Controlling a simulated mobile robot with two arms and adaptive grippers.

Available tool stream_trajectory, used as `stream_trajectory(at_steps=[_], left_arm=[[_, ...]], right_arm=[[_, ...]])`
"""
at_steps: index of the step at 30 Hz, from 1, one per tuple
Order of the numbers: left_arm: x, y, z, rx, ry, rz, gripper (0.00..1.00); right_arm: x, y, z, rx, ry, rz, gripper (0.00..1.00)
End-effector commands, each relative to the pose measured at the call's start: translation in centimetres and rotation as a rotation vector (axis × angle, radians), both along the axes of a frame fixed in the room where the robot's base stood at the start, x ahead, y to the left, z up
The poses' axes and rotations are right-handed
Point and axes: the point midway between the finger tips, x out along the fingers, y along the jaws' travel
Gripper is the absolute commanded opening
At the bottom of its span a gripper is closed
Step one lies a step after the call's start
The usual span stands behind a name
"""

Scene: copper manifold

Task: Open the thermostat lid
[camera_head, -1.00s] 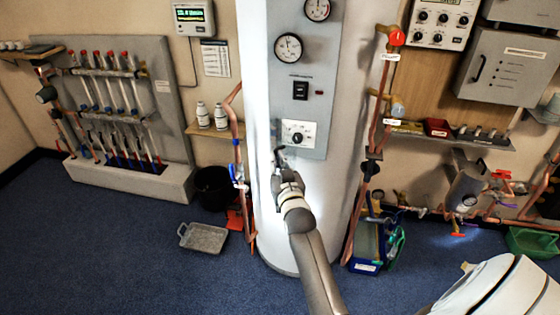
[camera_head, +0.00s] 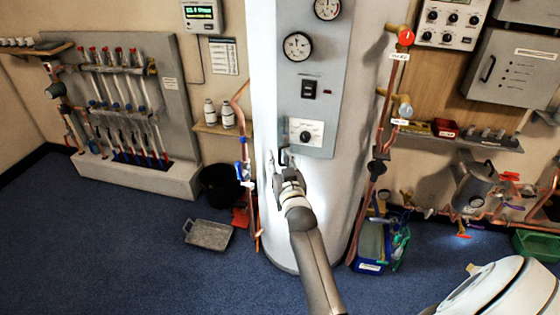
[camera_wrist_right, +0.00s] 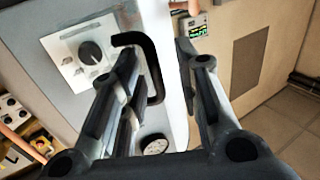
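The thermostat panel (camera_head: 306,132) is a pale plate with a dark dial, low on the grey front (camera_head: 320,100) of the white tank. In the right wrist view its dial (camera_wrist_right: 90,52) is at upper left, beside a black bracket-shaped handle (camera_wrist_right: 154,75). My right gripper (camera_head: 279,160) is at the tank, just below and left of the dial. In the wrist view the right gripper (camera_wrist_right: 158,70) has its fingers apart, with the handle's bar between them, close to the left finger. I cannot tell whether they touch. The lid's outline is unclear. My left gripper is out of view.
Copper pipes (camera_head: 243,165) run left of the tank, and more pipes (camera_head: 380,140) run to its right. A grey tray (camera_head: 208,235) and a black bucket (camera_head: 219,186) are on the floor at left. Blue carpet (camera_head: 130,255) is open at front left.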

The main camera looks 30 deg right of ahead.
Motion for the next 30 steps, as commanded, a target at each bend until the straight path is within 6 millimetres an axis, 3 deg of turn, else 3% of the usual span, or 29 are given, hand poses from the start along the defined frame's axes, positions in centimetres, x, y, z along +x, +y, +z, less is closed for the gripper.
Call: stream_trajectory(at_steps=[10,21,30], left_arm=[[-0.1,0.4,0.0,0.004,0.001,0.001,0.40],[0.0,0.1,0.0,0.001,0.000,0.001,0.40],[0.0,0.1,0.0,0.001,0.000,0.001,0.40]], right_arm=[[-0.5,0.2,0.1,0.002,-0.003,-0.001,0.31],[-5.4,1.9,-0.1,0.002,0.000,0.000,0.31],[-7.1,2.5,0.0,0.002,-0.002,0.000,0.31]])
